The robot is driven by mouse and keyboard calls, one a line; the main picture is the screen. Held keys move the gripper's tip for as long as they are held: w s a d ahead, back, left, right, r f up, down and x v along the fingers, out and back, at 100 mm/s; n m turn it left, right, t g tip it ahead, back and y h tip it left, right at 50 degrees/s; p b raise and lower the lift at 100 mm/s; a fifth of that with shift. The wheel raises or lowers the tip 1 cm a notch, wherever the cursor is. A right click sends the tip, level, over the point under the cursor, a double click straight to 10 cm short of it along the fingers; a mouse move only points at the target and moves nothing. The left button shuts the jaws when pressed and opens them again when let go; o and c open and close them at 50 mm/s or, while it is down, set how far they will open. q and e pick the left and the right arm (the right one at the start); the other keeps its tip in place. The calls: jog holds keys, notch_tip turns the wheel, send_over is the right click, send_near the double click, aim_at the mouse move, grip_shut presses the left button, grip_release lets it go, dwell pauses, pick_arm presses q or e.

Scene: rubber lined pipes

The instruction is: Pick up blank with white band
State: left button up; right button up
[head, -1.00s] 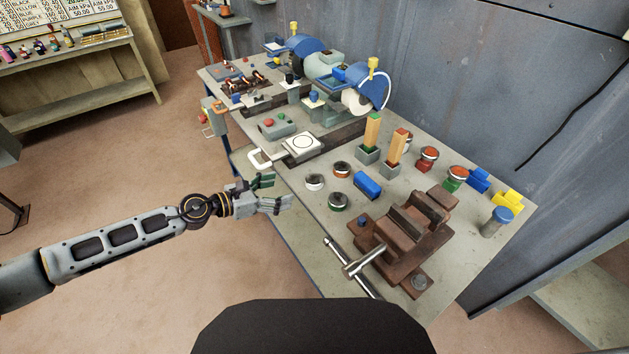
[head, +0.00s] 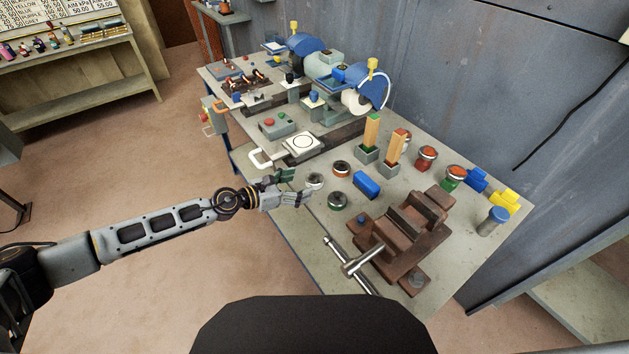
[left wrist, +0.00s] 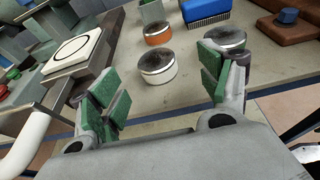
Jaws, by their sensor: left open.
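The blank with the white band (head: 315,181) is a short dark-topped disc standing on the bench near its left edge. In the left wrist view the white-banded blank (left wrist: 157,68) stands ahead, between the lines of my open fingers and beyond them. My left gripper (head: 297,187) is open and empty, its fingers pointing at the blank. In the left wrist view its green-padded fingers (left wrist: 160,92) stand apart on either side. In the head view the fingertips overlap the blank's near side; contact cannot be told. My right gripper is not in view.
An orange-banded blank (head: 341,169) stands close behind the white one, and a green-banded blank (head: 339,201) to its right. A blue brush block (head: 367,185) and a brown vise (head: 407,239) are farther right. A plate with a white handle (head: 301,145) lies to the left.

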aim_at(314, 178)
pick_arm(q)
jog(key=shift+w+d, duration=0.1)
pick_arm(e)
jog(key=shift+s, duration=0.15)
pick_arm(q)
jog(key=shift+w+d+f, duration=0.15)
jog(key=shift+w+d, duration=0.15)
jog(key=shift+w, duration=0.05)
jog(key=shift+w+d+f, duration=0.2)
jog(key=shift+w+d, duration=0.25)
jog(key=shift+d, duration=0.05)
jog(key=shift+x, duration=0.95)
jog(key=shift+w+d+f, duration=0.15)
jog(key=shift+w+d, duration=0.05)
jog(key=shift+w, duration=0.05)
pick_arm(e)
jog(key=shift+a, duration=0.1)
pick_arm(q)
jog(key=c, duration=1.4)
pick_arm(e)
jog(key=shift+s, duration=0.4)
